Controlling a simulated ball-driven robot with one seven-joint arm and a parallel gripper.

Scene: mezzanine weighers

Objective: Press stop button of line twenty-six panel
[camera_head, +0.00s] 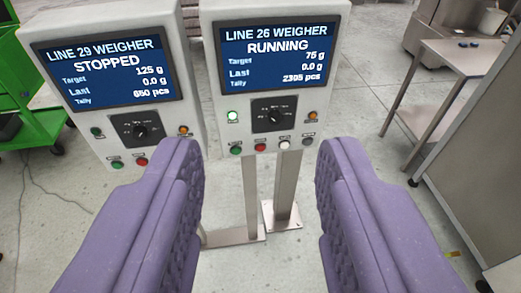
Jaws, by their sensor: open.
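The line 26 weigher panel (222,115) stands upright on a metal post in the upper middle of the view. Its screen (276,57) reads "LINE 26 WEIGHER", "RUNNING", 75 g target. A green lamp (232,116) glows beside a rotary knob. Along the bottom row sit a green button (236,151), a red button (260,147), a white button (284,143) and a dark grey one (308,141). My gripper (257,160) is open and empty, its two purple padded fingers apart in front of and below the panel. No finger visibly touches a button.
The line 29 weigher panel (45,98), reading "STOPPED", stands close on the left, partly behind the left finger. A green cart (40,128) is at far left. A steel table (460,55) and a grey cabinet (485,150) stand right.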

